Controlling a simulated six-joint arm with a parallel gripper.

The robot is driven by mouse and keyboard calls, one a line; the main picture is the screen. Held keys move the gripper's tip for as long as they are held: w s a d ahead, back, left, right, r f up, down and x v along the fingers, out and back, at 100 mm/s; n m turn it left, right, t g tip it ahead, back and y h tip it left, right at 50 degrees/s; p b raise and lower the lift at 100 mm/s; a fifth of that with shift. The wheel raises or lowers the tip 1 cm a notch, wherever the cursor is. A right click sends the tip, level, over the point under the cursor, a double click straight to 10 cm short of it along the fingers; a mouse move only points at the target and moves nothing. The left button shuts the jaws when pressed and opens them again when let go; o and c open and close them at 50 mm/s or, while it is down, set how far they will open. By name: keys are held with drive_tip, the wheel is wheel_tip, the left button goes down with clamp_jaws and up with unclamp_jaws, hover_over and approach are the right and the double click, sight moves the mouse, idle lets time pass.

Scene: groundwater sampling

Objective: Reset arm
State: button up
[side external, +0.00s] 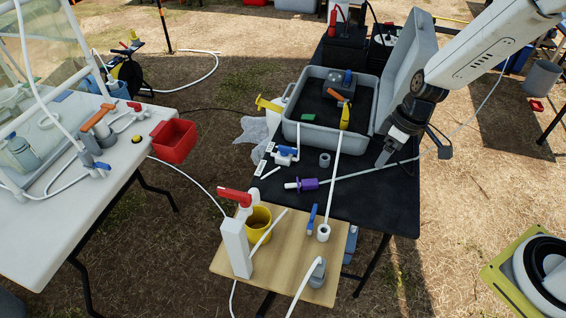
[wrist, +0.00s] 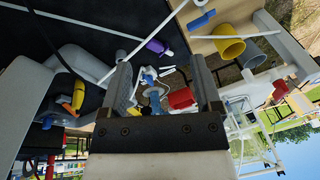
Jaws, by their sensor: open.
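My gripper (side external: 384,160) hangs from the white arm over the right part of the black table (side external: 375,205). In the wrist view its two fingers (wrist: 160,68) stand apart with nothing held between them. A purple-collared fitting (side external: 308,184) on a white tube lies on the table, left of and below the gripper; its purple part also shows in the wrist view (wrist: 157,47).
A grey open case (side external: 288,132) with a yellow tool (side external: 345,118) stands behind the gripper. A wooden board (side external: 290,284) in front carries a red-handled tap (side external: 236,196) and a yellow cup (side external: 260,222). A red bin (side external: 173,141) is on the left table's edge. White tubes cross the table.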

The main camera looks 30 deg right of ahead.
drive_tip(key=s+d+r+m+t+h, duration=0.1)
drive_tip(key=s+r+m, duration=0.3)
drive_tip(key=s, duration=0.5)
drive_tip(key=shift+d+r+m+t+h, duration=0.3)
drive_tip(key=shift+d+r+m+h, duration=0.15)
drive_tip(key=shift+r+h, duration=0.3)
drive_tip(key=shift+w, duration=0.1)
idle(0.3)
